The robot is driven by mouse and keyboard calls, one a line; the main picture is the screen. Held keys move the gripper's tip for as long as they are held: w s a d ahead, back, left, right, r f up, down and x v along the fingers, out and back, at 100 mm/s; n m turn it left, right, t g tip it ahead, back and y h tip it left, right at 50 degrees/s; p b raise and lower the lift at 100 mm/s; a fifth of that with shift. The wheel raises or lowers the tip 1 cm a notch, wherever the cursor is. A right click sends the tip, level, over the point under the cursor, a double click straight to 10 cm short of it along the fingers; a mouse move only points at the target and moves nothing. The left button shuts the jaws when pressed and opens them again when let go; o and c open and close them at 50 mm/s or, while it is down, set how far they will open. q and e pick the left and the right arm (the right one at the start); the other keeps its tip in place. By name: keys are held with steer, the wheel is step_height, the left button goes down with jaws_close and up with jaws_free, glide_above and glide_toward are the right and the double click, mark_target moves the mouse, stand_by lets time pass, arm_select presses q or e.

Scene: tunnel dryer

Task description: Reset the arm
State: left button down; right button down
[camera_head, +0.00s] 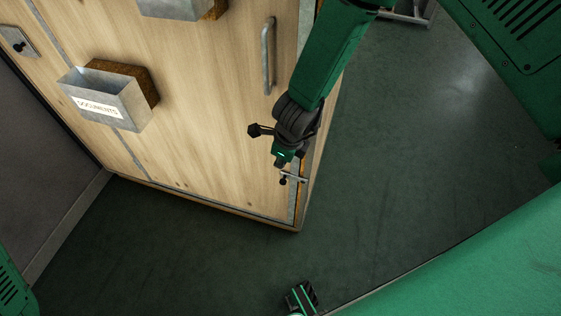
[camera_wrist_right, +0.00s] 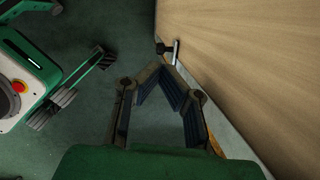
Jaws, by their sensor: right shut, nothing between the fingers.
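My right arm comes in from the top in the head view. Its right gripper (camera_head: 285,153) is by the lower right edge of the wooden cabinet (camera_head: 215,150), above a small metal latch (camera_head: 292,178) with a dark knob. In the right wrist view the gripper (camera_wrist_right: 172,72) is shut, its fingertips together and nothing between them. The latch also shows in that view (camera_wrist_right: 168,49), just beyond the fingertips; I cannot tell whether they touch. In the head view the fingers are mostly hidden. My left gripper is not in view.
The cabinet has a vertical metal handle (camera_head: 268,55) and a metal document holder (camera_head: 108,97) on its front. The cabinet wall (camera_wrist_right: 250,60) is close on the right in the wrist view. Dark green floor (camera_head: 410,170) is open to the right of the cabinet.

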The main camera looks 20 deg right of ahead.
stand_by(0.3)
steer(key=s+d+f+n+g, duration=0.1)
steer(key=s+d+n, duration=0.3)
steer(key=s+n, duration=0.9)
steer(key=s+d+f+n, duration=0.1)
steer(key=s+d+n, duration=0.4)
steer(key=s+n, duration=0.8)
steer(key=shift+s+f+n+g+h, duration=0.2)
steer(key=shift+f+n+g+h, duration=0.15)
steer(key=shift+n, duration=0.75)
steer(key=shift+w, duration=0.15)
